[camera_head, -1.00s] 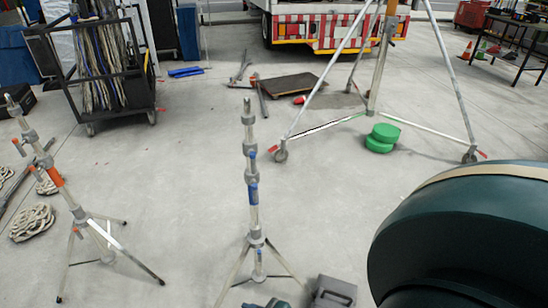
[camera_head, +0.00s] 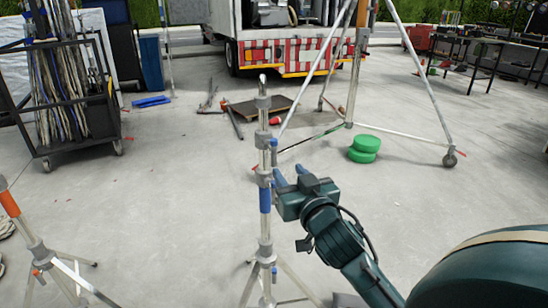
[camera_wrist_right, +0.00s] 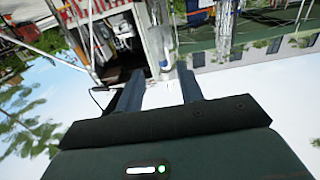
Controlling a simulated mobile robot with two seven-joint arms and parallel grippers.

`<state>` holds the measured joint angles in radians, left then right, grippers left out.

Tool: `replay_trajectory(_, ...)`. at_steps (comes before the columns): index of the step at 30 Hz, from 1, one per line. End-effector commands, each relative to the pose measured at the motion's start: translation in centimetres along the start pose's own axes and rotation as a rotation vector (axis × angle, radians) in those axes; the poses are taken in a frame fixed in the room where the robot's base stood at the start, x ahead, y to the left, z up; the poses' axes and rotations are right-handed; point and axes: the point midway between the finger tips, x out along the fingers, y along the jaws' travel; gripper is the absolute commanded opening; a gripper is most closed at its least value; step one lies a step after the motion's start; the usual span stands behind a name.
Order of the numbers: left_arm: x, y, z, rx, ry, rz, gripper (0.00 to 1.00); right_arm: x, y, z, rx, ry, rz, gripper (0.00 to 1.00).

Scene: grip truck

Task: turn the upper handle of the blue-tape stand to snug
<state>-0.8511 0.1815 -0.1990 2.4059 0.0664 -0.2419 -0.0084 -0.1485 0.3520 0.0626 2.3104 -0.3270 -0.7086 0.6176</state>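The blue-tape stand (camera_head: 265,200) stands upright in the middle of the head view, a pale pole on tripod legs with grey collars and a blue tape band. Small blue parts show beside its upper collar (camera_head: 264,140); the upper handle's turn position is too small to tell. My right gripper (camera_head: 287,176) is just right of the pole, near the collar above the tape, its fingers apart. The right wrist view shows both fingers (camera_wrist_right: 156,88) spread with a gap; a pale upright shape shows beyond it, not clearly the stand. My left gripper is out of view.
An orange-tape stand (camera_head: 35,245) is at the lower left. A cable cart (camera_head: 110,90) stands at the back left. Green round pads (camera_head: 364,149) lie under a large wheeled tripod (camera_head: 425,80). A truck (camera_head: 290,50) is behind.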

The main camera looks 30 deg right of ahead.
Motion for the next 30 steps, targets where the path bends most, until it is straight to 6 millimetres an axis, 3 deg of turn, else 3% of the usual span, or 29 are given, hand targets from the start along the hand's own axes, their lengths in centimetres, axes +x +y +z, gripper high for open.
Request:
replay_trajectory(9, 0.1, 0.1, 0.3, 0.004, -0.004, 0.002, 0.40, 6.8, 0.0, 0.0, -0.001, -0.001, 0.000, 0.37)
replay_trajectory(15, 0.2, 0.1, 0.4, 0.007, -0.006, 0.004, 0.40, 9.5, -0.1, 0.1, -0.001, -0.001, -0.002, 0.37)
replay_trajectory(28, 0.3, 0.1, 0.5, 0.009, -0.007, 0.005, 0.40, 10.4, -0.1, 0.1, -0.001, -0.003, -0.002, 0.37)
replay_trajectory(30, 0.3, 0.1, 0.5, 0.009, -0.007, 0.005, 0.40, 10.4, -0.1, 0.1, -0.001, -0.003, -0.002, 0.32)
